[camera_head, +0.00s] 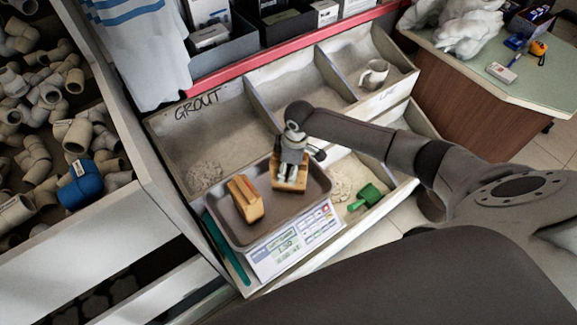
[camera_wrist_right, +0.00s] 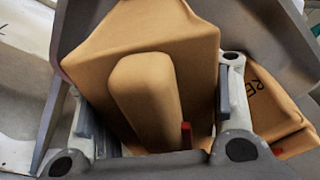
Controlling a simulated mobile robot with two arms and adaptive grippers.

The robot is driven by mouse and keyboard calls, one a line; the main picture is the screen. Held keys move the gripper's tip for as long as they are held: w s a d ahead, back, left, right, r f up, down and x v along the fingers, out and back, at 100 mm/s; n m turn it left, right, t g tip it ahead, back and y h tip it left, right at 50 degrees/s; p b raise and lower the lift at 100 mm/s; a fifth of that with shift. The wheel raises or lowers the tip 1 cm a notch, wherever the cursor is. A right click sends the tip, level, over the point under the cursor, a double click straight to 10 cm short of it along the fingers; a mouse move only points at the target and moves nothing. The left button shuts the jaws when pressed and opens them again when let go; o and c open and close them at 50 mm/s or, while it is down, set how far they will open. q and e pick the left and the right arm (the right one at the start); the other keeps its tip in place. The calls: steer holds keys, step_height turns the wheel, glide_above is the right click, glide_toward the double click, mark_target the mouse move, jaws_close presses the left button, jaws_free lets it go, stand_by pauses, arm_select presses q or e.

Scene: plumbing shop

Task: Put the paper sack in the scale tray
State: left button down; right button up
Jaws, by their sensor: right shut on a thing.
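My right gripper (camera_head: 290,174) points down over the right part of the grey scale tray (camera_head: 226,227). It is shut on a tan paper sack (camera_head: 289,187). In the wrist view the same sack (camera_wrist_right: 145,90) fills the space between the two fingers. Whether its underside touches the tray cannot be told. My left gripper is out of view.
The scale's panel (camera_head: 293,243) faces the front. A green scoop (camera_head: 365,197) lies in a bin right of the tray, and a teal stick (camera_head: 226,247) lies left. Pipe fittings (camera_head: 75,135) fill a left bin.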

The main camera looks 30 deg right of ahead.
steer(key=o, duration=1.6)
steer(key=r, duration=0.8)
steer(key=s+d+r+p, duration=0.1)
steer(key=r, duration=0.3)
